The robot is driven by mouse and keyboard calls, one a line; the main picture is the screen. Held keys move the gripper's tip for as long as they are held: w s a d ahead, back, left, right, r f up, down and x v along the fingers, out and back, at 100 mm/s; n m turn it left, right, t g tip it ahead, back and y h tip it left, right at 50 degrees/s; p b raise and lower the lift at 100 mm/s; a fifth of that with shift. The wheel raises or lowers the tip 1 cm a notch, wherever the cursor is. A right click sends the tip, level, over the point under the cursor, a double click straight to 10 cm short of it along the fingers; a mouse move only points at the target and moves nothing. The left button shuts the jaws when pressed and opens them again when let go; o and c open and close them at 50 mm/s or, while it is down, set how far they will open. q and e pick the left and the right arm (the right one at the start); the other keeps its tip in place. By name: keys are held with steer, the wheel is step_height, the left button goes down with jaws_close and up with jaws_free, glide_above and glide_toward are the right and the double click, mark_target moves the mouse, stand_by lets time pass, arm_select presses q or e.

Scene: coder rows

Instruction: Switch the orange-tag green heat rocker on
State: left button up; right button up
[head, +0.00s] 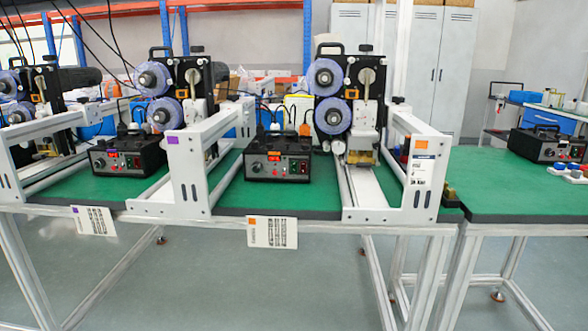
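The orange-tag station stands in the middle, with an orange tag (420,144) on its right white frame post and an orange-marked label card (271,232) on the table edge. Its black control box (278,160) sits on the green mat, facing me. The box front has a lit red display (274,156), a knob (257,168) at left and small switches at right. A small green rocker (304,167) seems to be at the right end; its position is too small to tell. Neither of my grippers is in view.
A purple-tag station with a similar control box (127,155) stands to the left. White frame rails (190,165) flank the orange-tag box. Blue-rimmed rollers (332,115) stand behind it at right. Another black box (547,146) is on the right table (490,185). The mat before the middle box is clear.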

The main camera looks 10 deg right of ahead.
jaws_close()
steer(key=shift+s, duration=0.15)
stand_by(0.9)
